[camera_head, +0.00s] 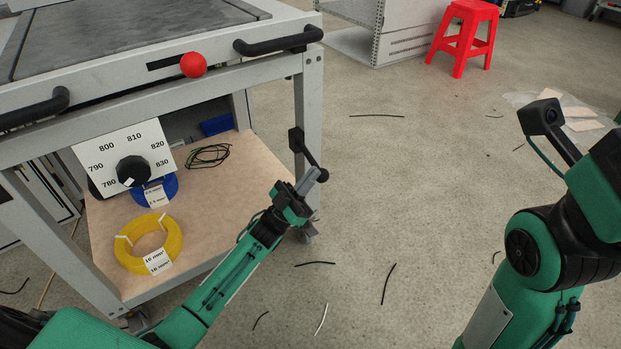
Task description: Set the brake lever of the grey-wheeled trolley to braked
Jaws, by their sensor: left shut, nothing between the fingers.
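The trolley (311,90) stands at the left, a grey frame with a flat top and a wooden lower shelf. A black lever (298,142) with a round knob (321,174) is on its near right leg, slanting down to the right; I take it for the brake lever. My left gripper (316,176) is shut and empty, its fingertips at the knob; I cannot tell whether they touch it. A grey caster (307,235) shows partly behind the left gripper at the leg's foot. My right arm is at the right edge; its gripper is out of view.
The trolley top has a red ball knob (193,65) and black handles (278,40). A red stool (465,35) stands behind.

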